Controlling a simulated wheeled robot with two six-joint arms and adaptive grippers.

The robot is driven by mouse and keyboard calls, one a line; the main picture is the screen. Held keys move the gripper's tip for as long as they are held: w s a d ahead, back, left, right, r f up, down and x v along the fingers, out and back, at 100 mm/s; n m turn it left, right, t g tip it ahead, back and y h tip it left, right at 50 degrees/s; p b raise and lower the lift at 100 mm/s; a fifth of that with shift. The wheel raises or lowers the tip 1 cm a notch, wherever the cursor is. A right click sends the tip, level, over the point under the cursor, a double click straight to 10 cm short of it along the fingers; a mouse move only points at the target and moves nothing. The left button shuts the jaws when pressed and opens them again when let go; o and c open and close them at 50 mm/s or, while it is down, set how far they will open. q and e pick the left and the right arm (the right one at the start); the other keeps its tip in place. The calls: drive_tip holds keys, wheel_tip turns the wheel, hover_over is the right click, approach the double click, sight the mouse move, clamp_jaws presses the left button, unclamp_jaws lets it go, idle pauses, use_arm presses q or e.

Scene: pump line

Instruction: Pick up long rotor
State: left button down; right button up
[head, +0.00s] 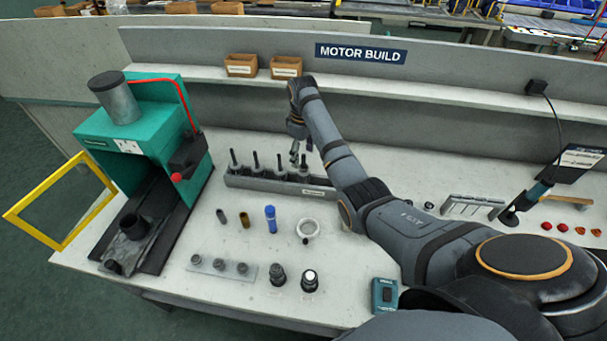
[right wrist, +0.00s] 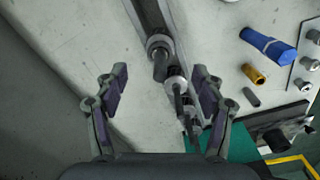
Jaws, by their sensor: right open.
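A grey rack (head: 262,184) on the bench holds several upright rotors with dark shafts in a row. The leftmost rotor (head: 234,161) stands clear of the arm; I cannot tell for sure which one is the long rotor. My right gripper (head: 298,155) is above the right end of the rack, near the rightmost rotor (head: 304,172). In the right wrist view my right gripper (right wrist: 160,78) is open and empty. Its fingers are on either side of the row, with a rotor (right wrist: 159,62) showing between them. My left gripper is not in view.
A teal press (head: 140,125) with a yellow guard frame (head: 62,205) stands at the left. In front of the rack are a blue cylinder (head: 271,219), a white ring (head: 307,228) and several small parts. A shelf with cardboard bins (head: 242,66) runs behind.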

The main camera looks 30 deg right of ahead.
sight(303, 169)
wheel_tip(303, 169, down, 2)
drive_tip(key=shift+f, duration=0.1)
drive_tip(key=shift+s+f+p, duration=0.1)
drive_tip(key=shift+p, duration=0.2)
wheel_tip(303, 169, down, 4)
drive_tip(key=shift+f+p, duration=0.1)
drive_tip(key=shift+p, duration=0.45)
drive_tip(key=shift+d+f, duration=0.1)
drive_tip(key=shift+f, duration=0.25)
drive_tip(key=shift+r, duration=0.1)
clamp_jaws()
